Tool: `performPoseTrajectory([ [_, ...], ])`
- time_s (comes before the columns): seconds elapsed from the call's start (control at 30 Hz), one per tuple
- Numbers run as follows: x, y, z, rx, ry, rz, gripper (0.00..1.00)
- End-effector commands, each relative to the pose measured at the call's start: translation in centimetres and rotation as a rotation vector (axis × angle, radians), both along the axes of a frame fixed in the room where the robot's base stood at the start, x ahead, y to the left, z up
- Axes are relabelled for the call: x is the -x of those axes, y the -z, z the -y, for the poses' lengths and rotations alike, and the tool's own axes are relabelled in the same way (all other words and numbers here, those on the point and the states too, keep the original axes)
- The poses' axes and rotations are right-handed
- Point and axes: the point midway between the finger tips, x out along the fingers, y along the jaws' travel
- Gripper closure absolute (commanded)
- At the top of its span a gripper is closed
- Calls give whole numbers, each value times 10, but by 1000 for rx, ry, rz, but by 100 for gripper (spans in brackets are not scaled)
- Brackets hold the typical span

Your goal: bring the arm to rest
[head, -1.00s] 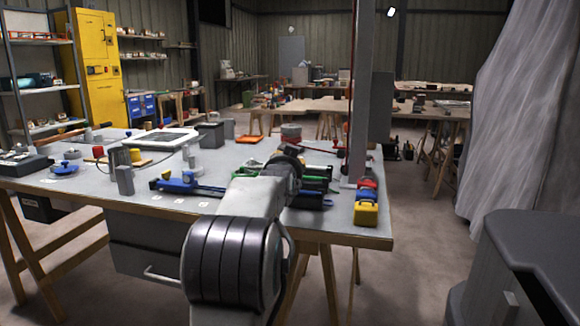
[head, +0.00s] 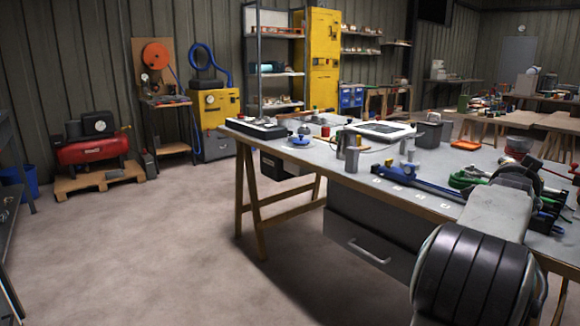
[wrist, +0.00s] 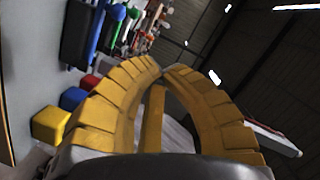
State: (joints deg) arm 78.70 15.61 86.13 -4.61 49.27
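My arm reaches out at the lower right of the head view, over the near edge of the grey workbench (head: 400,187). Its far end and my gripper are not clearly visible there. In the wrist view my gripper (wrist: 162,72) shows two curved yellow fingers whose tips meet. I see nothing held at the tips. A narrow yellow bar shows between the fingers, and I cannot tell what it belongs to. Yellow (wrist: 50,124), blue (wrist: 73,99) and red (wrist: 90,81) blocks stand on the bench beside the fingers, apparently apart from them.
Tools crowd the bench, including a blue clamp-like tool (head: 420,182), a grey cylinder (head: 351,161) and a white frame (head: 380,130). A red compressor (head: 92,150) sits on a pallet at the left. A yellow cabinet (head: 322,60) stands behind. The floor at left front is clear.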

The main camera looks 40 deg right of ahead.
Motion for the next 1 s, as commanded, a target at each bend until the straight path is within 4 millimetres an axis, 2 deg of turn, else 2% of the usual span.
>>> performPoseTrajectory([
  [0.17,-2,-1,-1,-2,-4,-2,100],
  [0.27,-14,-7,-9,-14,-27,-17,100],
  [0.37,-42,-17,-28,-44,-85,-56,100],
  [0.47,-83,-28,-62,-92,-178,-123,100],
  [0.57,-127,-39,-111,-146,-300,-214,100],
  [0.7,-176,-50,-191,-213,-489,-364,100],
  [0.83,-202,-59,-271,-255,-671,-511,100],
  [1.0,-209,-69,-374,-283,-915,-715,100],
])
